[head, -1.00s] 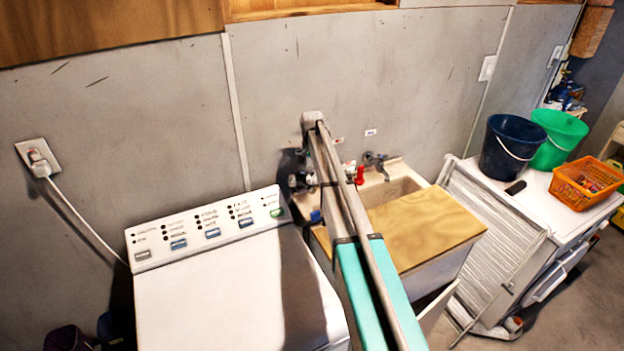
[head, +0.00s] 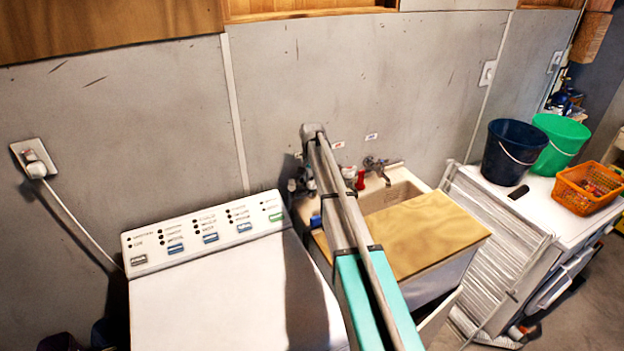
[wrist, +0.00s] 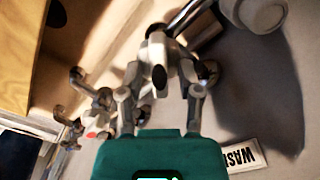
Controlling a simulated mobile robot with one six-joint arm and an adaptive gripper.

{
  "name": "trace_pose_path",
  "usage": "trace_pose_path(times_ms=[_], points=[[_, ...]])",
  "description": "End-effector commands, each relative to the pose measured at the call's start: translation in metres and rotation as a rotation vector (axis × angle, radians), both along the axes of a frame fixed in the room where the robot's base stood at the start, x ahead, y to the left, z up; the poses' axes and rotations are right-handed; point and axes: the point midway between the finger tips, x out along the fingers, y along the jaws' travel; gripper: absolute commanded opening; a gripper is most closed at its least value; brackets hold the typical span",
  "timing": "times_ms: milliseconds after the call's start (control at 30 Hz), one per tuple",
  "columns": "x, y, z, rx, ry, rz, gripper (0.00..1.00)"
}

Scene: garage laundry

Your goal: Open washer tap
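In the wrist view, my gripper (wrist: 160,95) has its two fingers spread apart, with a gap between them. A grey metal tap (wrist: 157,50) with a dark-ended part stands just ahead of and between the fingertips; I cannot tell if they touch it. A wall label (wrist: 240,156) reading "WASH", cut off by my gripper, lies beside it. In the head view, my arm hides most of this tap and my gripper; only dark and metal bits show beside the arm, between the washer (head: 225,300) and the sink.
The sink (head: 395,195) has another tap (head: 378,168) and a red item (head: 360,180); a wooden board (head: 425,228) covers part of it. A folded drying rack (head: 500,260), buckets (head: 508,152) and an orange basket (head: 588,187) are at the right. The wall is close behind the taps.

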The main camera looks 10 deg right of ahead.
Motion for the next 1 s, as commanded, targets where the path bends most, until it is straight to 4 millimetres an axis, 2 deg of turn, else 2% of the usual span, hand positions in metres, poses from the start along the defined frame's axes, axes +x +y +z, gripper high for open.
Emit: trace_pose_path(times_ms=[33,200,667,1000], points=[[0.0000,0.0000,0.0000,0.000,0.000,0.000,0.28],[-0.0001,0.0001,-0.0001,0.000,0.000,0.000,0.00],[-0.0002,0.0001,-0.0004,0.001,0.001,0.031,0.00],[-0.0005,0.0002,-0.0005,0.001,0.001,0.206,0.00]])
